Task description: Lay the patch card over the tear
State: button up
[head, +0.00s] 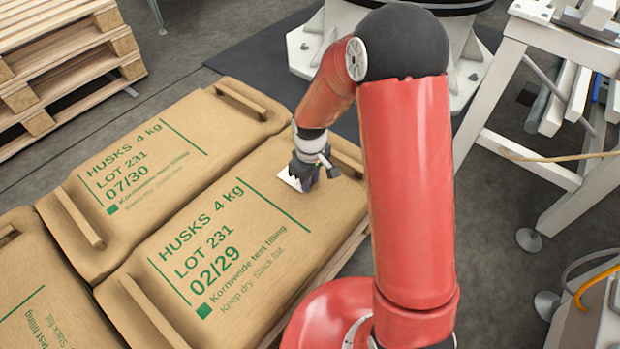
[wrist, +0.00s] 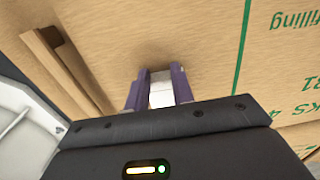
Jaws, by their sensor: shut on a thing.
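My gripper (head: 303,180) is low over the right part of the sack marked 02/29 (head: 255,240). Its two purple fingers are shut on a small white patch card (head: 290,181). In the wrist view the card (wrist: 161,95) shows between the fingers (wrist: 159,88), with the tan sack surface (wrist: 195,35) just beyond. I cannot tell whether the card touches the sack. No tear is clearly visible; the gripper and card may hide it.
Another sack marked 07/30 (head: 170,125) lies behind, and a third (head: 45,300) is at the lower left. Stacked wooden pallets (head: 60,60) stand at the upper left. A white metal frame (head: 500,95) stands at the right. Raised strips (head: 347,158) cross the sack ends.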

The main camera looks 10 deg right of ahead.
jog(key=o, duration=1)
jog(key=s+d+r+m+t+p, duration=0.1)
jog(key=s+d+r+m+p, duration=0.2)
jog(key=r, duration=0.9)
jog(key=s+d+r+m+t+p, duration=0.1)
jog(key=s+d+r, duration=0.25)
jog(key=r, duration=0.85)
jog(key=s+d+r+m+t, duration=0.1)
jog(key=s+r, duration=0.2)
jog(key=s, duration=0.2)
jog(key=s+d+r+m+t+p, duration=0.1)
jog(key=s+r+m, duration=0.1)
jog(key=s, duration=0.3)
jog(key=s+d+r+m+t+p, duration=0.1)
jog(key=s+r+m, duration=0.1)
jog(key=s+r, duration=0.2)
jog(key=shift+s+d+r+t, duration=0.2)
jog(key=shift+s+t, duration=0.1)
jog(key=shift+s, duration=0.15)
